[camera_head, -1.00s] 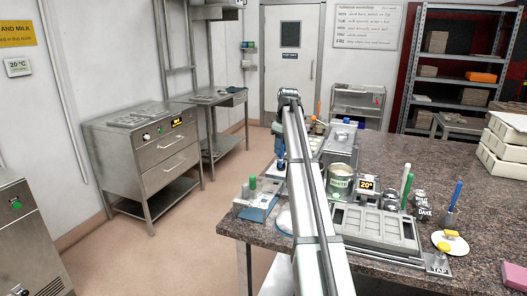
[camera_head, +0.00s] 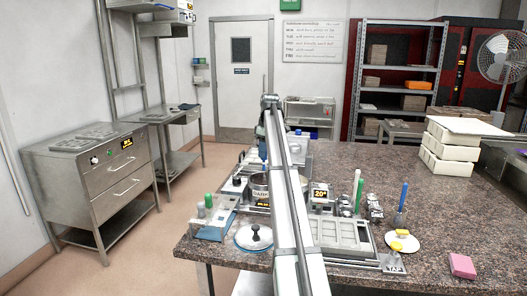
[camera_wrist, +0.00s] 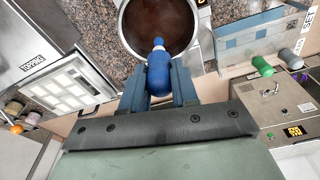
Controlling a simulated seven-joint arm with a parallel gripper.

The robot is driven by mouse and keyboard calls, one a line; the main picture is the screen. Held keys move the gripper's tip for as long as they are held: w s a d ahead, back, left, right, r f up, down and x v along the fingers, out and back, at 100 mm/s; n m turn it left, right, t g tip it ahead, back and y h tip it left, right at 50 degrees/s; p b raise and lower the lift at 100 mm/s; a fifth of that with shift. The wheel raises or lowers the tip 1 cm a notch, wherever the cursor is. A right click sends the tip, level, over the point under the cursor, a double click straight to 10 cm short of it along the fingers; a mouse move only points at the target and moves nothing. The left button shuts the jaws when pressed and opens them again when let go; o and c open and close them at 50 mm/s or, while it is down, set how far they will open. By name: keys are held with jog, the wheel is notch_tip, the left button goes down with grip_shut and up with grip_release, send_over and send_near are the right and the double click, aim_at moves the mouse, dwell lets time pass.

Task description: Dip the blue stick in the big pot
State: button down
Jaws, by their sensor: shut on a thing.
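My gripper (camera_wrist: 158,88) is shut on a blue stick (camera_wrist: 158,68) with a rounded tip. In the wrist view the tip overlaps the near side of a big round pot (camera_wrist: 122,38) with a metal rim and smooth brown contents (camera_wrist: 158,16). I cannot tell whether the tip touches the contents. In the head view the pot (camera_head: 259,192), with a dark-lettered label, is partly hidden behind my arm. The blue stick (camera_head: 262,148) shows above it, left of the arm.
A lid with a black knob (camera_head: 253,238) lies in front of the pot. A rack with green and grey sticks (camera_head: 212,218) stands left. Right are a mould tray (camera_head: 345,232), a green stick (camera_head: 358,190) and another upright blue stick (camera_head: 402,195).

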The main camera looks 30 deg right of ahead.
jog(key=shift+f, duration=0.15)
jog(key=shift+f, duration=4.5)
jog(key=shift+r, duration=0.15)
jog(key=shift+r, duration=3.65)
jog(key=shift+r, duration=0.1)
jog(key=shift+r, duration=1.85)
